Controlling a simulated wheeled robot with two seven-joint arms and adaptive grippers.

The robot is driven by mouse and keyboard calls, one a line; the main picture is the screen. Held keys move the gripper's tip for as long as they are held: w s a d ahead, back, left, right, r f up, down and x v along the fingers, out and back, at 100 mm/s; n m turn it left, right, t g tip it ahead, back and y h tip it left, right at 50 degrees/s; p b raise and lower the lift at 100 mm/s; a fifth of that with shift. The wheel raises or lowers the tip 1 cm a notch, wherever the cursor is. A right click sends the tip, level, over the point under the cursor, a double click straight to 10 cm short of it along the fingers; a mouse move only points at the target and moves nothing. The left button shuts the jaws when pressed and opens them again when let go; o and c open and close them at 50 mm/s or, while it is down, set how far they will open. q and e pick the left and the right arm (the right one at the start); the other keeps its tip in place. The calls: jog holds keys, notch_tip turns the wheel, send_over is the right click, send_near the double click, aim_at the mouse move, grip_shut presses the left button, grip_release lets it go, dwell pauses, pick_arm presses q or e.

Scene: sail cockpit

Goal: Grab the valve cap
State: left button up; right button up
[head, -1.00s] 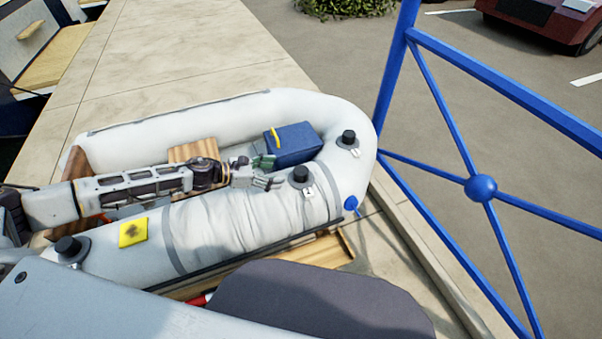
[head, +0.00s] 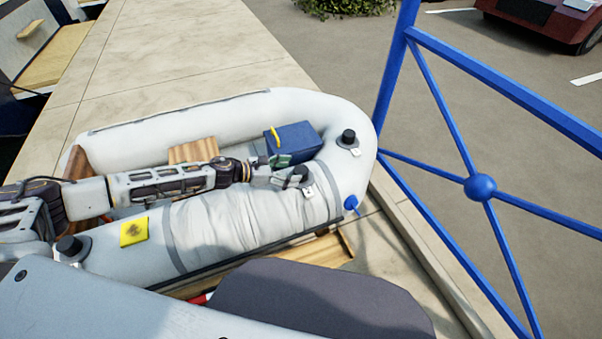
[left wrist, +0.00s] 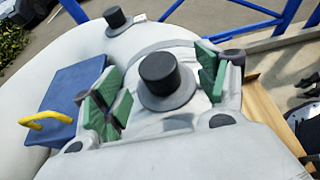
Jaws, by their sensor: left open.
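A black valve cap (head: 299,173) stands on the top of the near tube of the grey inflatable boat (head: 222,225). In the left wrist view this cap (left wrist: 161,77) is a short black cylinder on a wider round base. My left gripper (head: 281,170) is open at the cap. In the left wrist view its green-padded fingers (left wrist: 160,90) lie on both sides of the cap, apart from it. A second black cap (head: 348,138) is at the bow, and a third (head: 68,246) is near the stern. My right gripper is not in view.
A blue box (head: 293,142) with a yellow handle lies inside the boat, close to my left gripper. A blue railing (head: 480,188) stands to the right. A yellow label (head: 134,232) is on the near tube. The paving beyond the boat is clear.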

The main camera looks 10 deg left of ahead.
aim_at(298, 170)
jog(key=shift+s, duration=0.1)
pick_arm(q)
jog(key=shift+w+d+f, duration=0.15)
jog(key=shift+w+d, duration=0.05)
jog(key=shift+d, duration=0.05)
jog(key=shift+w+d+f, duration=0.2)
jog(key=shift+w+d, duration=0.2)
jog(key=shift+w+d+f, duration=0.35)
jog(key=shift+w+d, duration=0.05)
jog(key=shift+d, duration=0.05)
jog(key=shift+x, duration=0.85)
jog(key=shift+d+f, duration=0.1)
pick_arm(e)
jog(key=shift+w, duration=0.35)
